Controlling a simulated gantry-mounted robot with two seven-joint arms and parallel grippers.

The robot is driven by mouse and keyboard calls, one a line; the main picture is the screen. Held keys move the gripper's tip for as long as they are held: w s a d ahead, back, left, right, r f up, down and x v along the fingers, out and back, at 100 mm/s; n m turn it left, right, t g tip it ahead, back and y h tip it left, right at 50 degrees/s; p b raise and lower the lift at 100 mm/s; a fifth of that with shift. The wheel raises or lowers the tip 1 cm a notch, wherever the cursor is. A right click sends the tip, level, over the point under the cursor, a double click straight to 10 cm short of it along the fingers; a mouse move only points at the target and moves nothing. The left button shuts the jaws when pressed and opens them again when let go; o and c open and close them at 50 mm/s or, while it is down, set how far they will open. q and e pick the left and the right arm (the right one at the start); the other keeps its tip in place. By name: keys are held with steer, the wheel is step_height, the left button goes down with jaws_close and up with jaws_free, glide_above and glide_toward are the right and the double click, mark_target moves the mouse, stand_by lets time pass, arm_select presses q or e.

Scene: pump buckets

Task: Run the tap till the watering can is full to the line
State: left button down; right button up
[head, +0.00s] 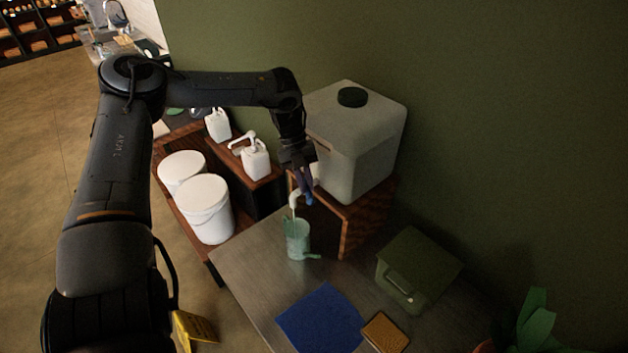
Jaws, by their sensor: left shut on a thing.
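A large grey-white water container (365,150) with a dark cap stands on a wooden stand. Its tap (293,200) has a white spout pointing down. My left gripper (305,188) is at the tap, shut on its blue lever (309,200), and partly hides the tap. The translucent green watering can (297,240) stands upright on the metal table below the spout. A thin pale stream seems to run from the spout into the can. The water level and the fill line are too small to tell. My right gripper is not in view.
On the metal table (243,262) lie a blue cloth (320,318) and a brown sponge (385,332). A green box (418,268) stands to the right. White buckets (205,208) and pump bottles (256,160) stand on wooden shelving at left. A plant (535,325) is at lower right.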

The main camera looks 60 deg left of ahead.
arm_select(q)
steer(key=shift+s, duration=0.1)
stand_by(0.5)
steer(key=c, duration=1.1)
jaws_free()
steer(key=shift+c, duration=0.2)
steer(key=shift+r, duration=0.1)
steer(key=w+b+v, duration=0.1)
steer(key=v, duration=0.9)
steer(key=shift+s+a+r+b, duration=0.2)
steer(key=shift+s+r+b, duration=0.15)
steer(key=shift+s+b, duration=0.05)
